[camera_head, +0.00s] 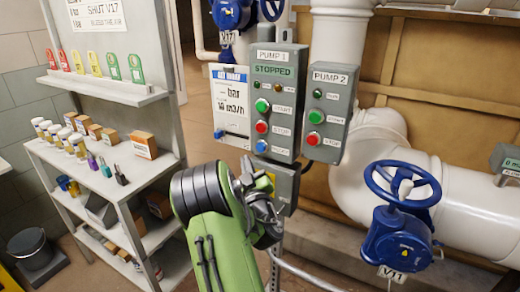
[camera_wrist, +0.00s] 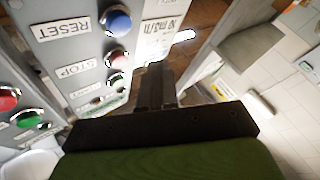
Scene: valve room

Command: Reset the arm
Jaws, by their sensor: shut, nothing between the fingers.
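My green arm reaches up in the middle of the head camera view. My gripper (camera_head: 260,205) is partly hidden behind the arm, in front of the lower end of the PUMP 1 control box (camera_head: 275,105). In the wrist view, my gripper (camera_wrist: 156,80) shows dark fingers together, with nothing held. The blue RESET button (camera_wrist: 116,21) is to the upper left of the fingers, with the STOP button (camera_wrist: 117,60) close to their left. The fingers appear apart from both buttons. The PUMP 1 display reads STOPPED.
The PUMP 2 box (camera_head: 330,112) is right of PUMP 1. A blue valve wheel (camera_head: 403,187), labelled V11, stands before a thick white pipe (camera_head: 470,205). A shelf rack (camera_head: 120,188) with small boxes and bottles is at left. Lockout tags (camera_head: 95,64) stand on an upper shelf.

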